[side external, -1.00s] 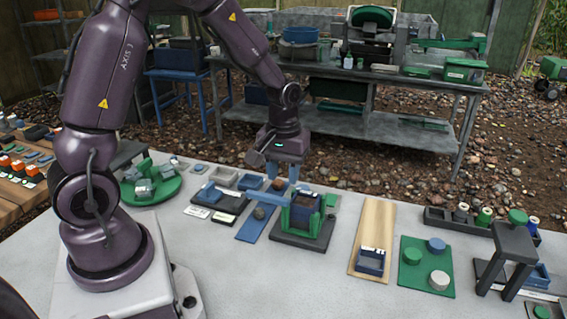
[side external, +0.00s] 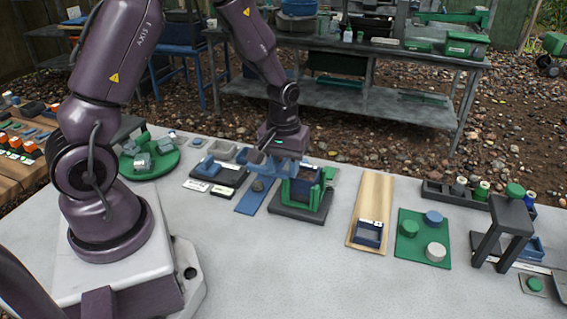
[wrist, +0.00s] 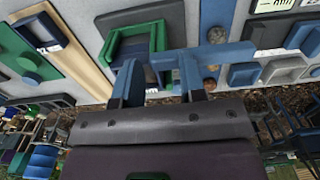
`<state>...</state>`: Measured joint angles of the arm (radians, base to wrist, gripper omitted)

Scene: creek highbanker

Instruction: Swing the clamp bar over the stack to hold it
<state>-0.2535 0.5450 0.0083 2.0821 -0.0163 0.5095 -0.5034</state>
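The stack (side external: 302,188) is a dark block held in a green-walled fixture on a dark base plate (side external: 296,214). It also shows between green walls in the wrist view (wrist: 131,47). The blue clamp bar (wrist: 225,54) reaches from the right toward the fixture's edge in the wrist view; its side external outline partly merges with my fingers. My gripper (side external: 281,172) is low at the fixture, pointing down. In the wrist view its two blue fingers (wrist: 158,82) are apart, the right one overlapping the bar. Contact with the bar cannot be told.
A blue strip (side external: 253,199) with a grey knob lies left of the fixture. A wooden board (side external: 374,195) with a dark blue tray and a green mat (side external: 412,252) lie to the right. Small trays stand to the left. The front tabletop is clear.

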